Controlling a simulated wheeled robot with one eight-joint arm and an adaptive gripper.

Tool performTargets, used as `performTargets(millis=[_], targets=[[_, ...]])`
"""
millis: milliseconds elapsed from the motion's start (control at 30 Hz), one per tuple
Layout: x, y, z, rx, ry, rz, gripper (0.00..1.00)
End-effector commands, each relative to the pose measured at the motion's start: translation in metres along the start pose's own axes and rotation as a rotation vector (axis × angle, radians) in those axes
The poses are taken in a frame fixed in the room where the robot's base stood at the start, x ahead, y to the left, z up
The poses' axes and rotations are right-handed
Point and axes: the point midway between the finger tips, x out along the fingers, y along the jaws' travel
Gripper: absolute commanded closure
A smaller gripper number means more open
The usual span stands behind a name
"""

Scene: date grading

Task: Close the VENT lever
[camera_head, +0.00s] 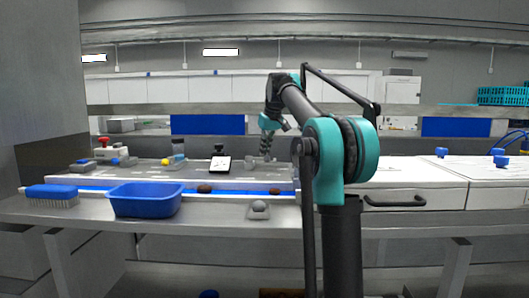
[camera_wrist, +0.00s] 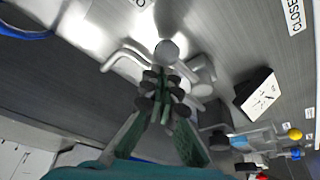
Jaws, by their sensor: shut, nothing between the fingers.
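My gripper (camera_wrist: 165,88) is shut and empty in the wrist view, its fingers together and pointing at a pale lever-like fitting with a round grey knob (camera_wrist: 166,52). The knob lies right by the fingertips; I cannot tell whether they touch. No VENT label is readable, so I cannot confirm this is the VENT lever. A white plate reading CLOSED (camera_wrist: 293,15) lies on the grey surface at the upper right. In the head view my gripper (camera_head: 266,152) hangs low over the back of the bench, and the lever is hidden or too small to make out.
A black-and-white sign (camera_head: 220,164) stands left of my gripper and shows in the wrist view (camera_wrist: 257,95). A blue bin (camera_head: 145,207), a blue brush (camera_head: 52,193) and a grey knobbed piece (camera_head: 258,210) lie along the front. Two dark dates (camera_head: 204,188) lie on the blue strip.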

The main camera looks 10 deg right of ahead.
Motion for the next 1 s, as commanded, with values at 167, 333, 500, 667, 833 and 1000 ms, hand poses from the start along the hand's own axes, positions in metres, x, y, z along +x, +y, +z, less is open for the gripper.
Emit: performTargets(millis=[167,333,500,667,833,1000], targets=[[0.000,0.000,0.000,0.002,0.000,0.001,1.00],[-0.001,-0.001,0.002,0.029,-0.001,0.012,1.00],[-0.001,-0.002,0.003,0.057,-0.001,0.021,1.00],[-0.002,-0.002,0.005,0.079,0.000,0.029,1.00],[-0.003,-0.003,0.006,0.110,-0.001,0.041,1.00],[-0.004,-0.005,0.010,0.173,0.000,0.065,1.00]])
